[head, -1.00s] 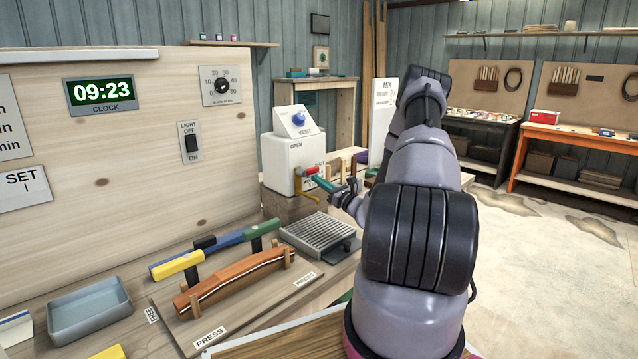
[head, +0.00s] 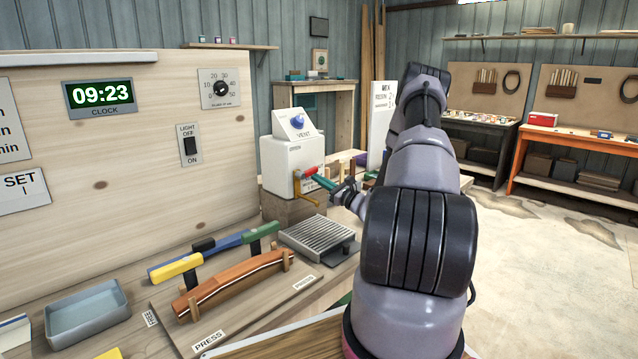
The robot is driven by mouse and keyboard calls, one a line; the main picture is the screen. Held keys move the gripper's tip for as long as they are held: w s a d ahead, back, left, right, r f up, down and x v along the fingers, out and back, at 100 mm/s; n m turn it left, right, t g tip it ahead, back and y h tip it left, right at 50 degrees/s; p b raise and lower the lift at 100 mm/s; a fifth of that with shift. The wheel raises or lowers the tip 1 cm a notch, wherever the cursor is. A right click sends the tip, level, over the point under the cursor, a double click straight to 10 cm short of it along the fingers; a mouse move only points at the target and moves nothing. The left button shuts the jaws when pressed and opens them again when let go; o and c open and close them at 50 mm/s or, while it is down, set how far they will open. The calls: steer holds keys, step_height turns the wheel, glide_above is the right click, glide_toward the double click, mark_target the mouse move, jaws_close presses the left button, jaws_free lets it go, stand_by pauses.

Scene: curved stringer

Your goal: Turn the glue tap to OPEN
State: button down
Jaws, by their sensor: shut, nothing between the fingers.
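The glue dispenser is a white box (head: 285,163) on a wooden block, left of my arm in the head view. A small red part, which looks like the tap handle (head: 308,172), is at its front right, above a yellow spout (head: 302,190). My gripper (head: 316,175) is shut with nothing between its teal fingers. Its tips are right at the red part. I cannot tell whether they touch it. The tap's exact angle is too small to read, and the lettering on the box is not legible.
A blue-knobbed VENT box (head: 296,122) sits on top of the dispenser. A ridged metal plate (head: 317,237), a clamped curved wooden piece (head: 235,282) and a grey tray (head: 87,312) lie on the bench nearer me. My arm hides part of the bench's right side.

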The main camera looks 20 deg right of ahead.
steer(key=r+n, duration=0.1)
steer(key=n, duration=0.1)
steer(key=r+n+g+y, duration=0.1)
steer(key=n, duration=0.1)
steer(key=shift+w+d, duration=0.1)
steer(key=shift+d, duration=0.1)
steer(key=n, duration=0.1)
steer(key=r+n, duration=0.1)
steer(key=n, duration=0.1)
steer(key=n+g, duration=0.1)
steer(key=shift+a+r+n+y, duration=0.15)
steer(key=shift+r+n+y, duration=0.15)
steer(key=shift+n+y, duration=0.1)
steer(key=r+n, duration=0.1)
steer(key=n, duration=0.1)
steer(key=a+r+n+g, duration=0.1)
steer(key=n, duration=0.1)
steer(key=s+a+r+n+g, duration=0.1)
steer(key=n, duration=0.2)
steer(key=shift+a+r, duration=0.1)
steer(key=shift+a, duration=0.05)
glide_toward(316, 168)
steer(key=d+r, duration=0.1)
steer(key=s+d+r, duration=0.1)
steer(key=shift+d+r, duration=0.1)
steer(key=shift+r, duration=0.3)
